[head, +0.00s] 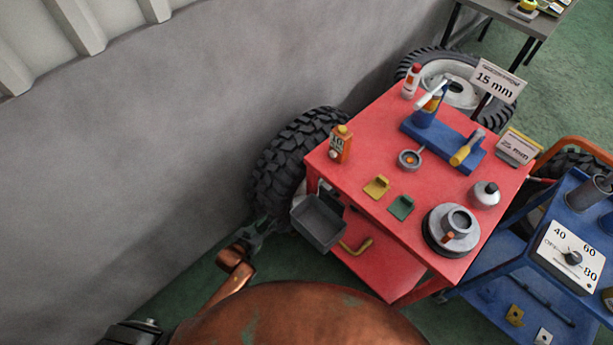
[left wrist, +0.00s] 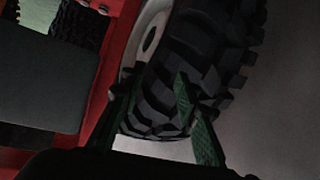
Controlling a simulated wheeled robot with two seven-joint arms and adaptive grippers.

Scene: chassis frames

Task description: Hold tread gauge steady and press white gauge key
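I cannot pick out the tread gauge or its white key for certain in either view. A small dark device (head: 330,194) on the red cart's left side is too small to make out. My left gripper (head: 263,228) is low beside the big black tyre (head: 289,148), left of the cart's grey bin. In the left wrist view its two green fingers (left wrist: 158,88) stand apart in front of the tyre tread (left wrist: 190,70), with nothing seen held between them. Whether they touch the tyre is unclear. My right gripper is not in view.
The red cart (head: 375,235) carries several tools and a bottle. A grey bin (head: 318,222) hangs on its side, close to my left gripper. A blue cart (head: 480,291) with a white dial panel (head: 571,257) stands at right. A grey wall (head: 150,140) lies behind.

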